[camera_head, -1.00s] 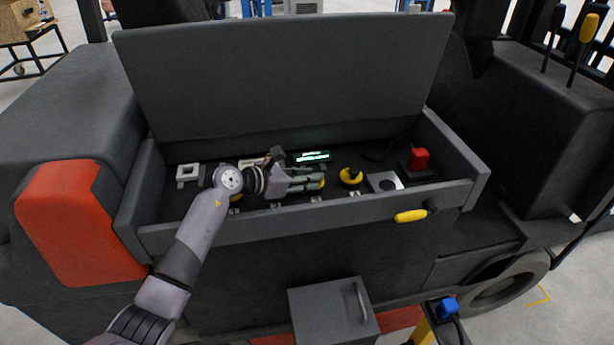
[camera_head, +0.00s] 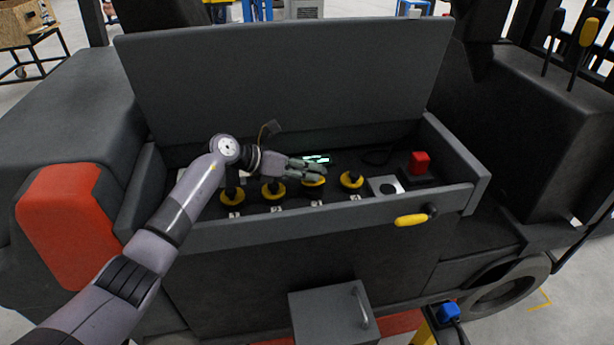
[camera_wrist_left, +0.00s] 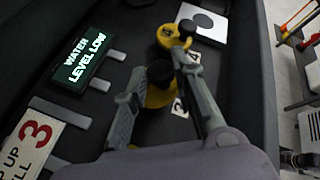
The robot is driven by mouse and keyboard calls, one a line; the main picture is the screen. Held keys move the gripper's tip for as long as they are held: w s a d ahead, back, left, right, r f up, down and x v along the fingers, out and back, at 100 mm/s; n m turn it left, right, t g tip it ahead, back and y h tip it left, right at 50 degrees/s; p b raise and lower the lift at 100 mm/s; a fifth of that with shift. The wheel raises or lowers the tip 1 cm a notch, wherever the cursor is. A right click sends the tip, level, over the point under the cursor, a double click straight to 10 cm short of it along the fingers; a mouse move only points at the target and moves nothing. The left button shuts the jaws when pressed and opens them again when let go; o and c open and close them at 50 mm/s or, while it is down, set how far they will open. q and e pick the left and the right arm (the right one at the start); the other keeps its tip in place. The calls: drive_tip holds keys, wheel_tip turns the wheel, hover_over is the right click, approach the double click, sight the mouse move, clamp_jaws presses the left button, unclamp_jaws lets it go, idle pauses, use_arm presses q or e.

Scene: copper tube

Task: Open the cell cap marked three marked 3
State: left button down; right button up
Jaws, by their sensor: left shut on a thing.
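The battery compartment holds a row of yellow caps with black knobs. The third cap from the left (camera_head: 313,182) is mostly under my left gripper (camera_head: 318,170). In the left wrist view, its black knob and yellow ring (camera_wrist_left: 160,93) lie between the fingers of my left gripper (camera_wrist_left: 155,80), which is shut on it. A small white label is beside this cap. I cannot tell whether the cap is seated or raised. My right gripper is not in view.
Other caps stand at the left (camera_head: 232,195), beside it (camera_head: 273,190) and to the right (camera_head: 351,180). A lit display (camera_wrist_left: 85,60) reads "WATER LEVEL LOW". A red block (camera_head: 419,162) and a light plate (camera_head: 385,186) sit at the right. The compartment's front wall (camera_head: 300,220) is close.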

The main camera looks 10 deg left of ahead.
use_arm(q)
drive_tip(key=shift+w+a+r+n+g+b, duration=0.15)
drive_tip(key=shift+w+n+g+b, duration=0.25)
drive_tip(key=shift+b, duration=0.1)
drive_tip(key=shift+w+a+r+n+g+b, duration=0.15)
drive_tip(key=shift+w+n+g+b, duration=0.15)
drive_tip(key=shift+g+b, duration=0.15)
drive_tip(key=c, duration=1.4)
unclamp_jaws()
drive_tip(key=shift+o, duration=0.2)
drive_tip(key=shift+s, duration=0.1)
drive_tip(key=v, duration=1.2)
